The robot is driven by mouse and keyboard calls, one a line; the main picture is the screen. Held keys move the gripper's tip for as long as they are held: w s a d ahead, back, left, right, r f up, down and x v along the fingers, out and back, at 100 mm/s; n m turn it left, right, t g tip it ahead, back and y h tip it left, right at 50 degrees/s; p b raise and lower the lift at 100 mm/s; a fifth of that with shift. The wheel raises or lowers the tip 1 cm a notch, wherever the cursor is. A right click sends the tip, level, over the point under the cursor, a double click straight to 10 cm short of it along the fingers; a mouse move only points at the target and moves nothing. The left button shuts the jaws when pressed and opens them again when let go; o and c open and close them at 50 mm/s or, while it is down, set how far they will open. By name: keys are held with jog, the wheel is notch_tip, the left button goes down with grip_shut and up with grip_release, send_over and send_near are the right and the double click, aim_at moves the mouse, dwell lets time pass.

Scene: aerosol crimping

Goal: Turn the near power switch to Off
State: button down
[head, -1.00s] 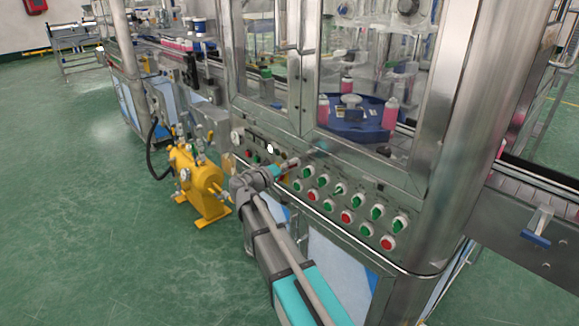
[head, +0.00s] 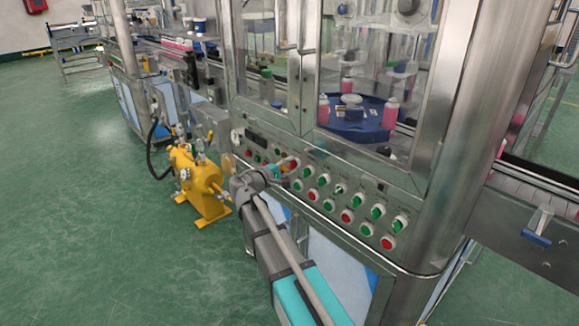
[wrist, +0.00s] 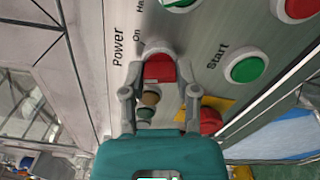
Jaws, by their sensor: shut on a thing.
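The power switch is a red knob (wrist: 159,69) on a pale round base, under the printed words "Power" and "On" in the wrist view. My gripper (wrist: 160,76) has one grey finger on each side of this knob and is shut on it. The knob's exact angle is hard to read, and no "Off" mark shows. In the head view, my gripper (head: 281,169) is at the left part of the control panel (head: 325,180), partly hiding the switches there.
A green Start button (wrist: 246,66) is right of the knob, and a red button (wrist: 210,121) on a yellow plate is below right. Several green and red controls line the panel. A yellow machine (head: 200,185) stands left of my arm. Open green floor lies farther left.

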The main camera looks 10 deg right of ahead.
jog(key=shift+n, duration=1.3)
jog(key=shift+c, duration=1.8)
grip_release()
jog(key=v, duration=1.2)
jog(key=shift+d+f, duration=0.1)
jog(key=shift+d, duration=0.05)
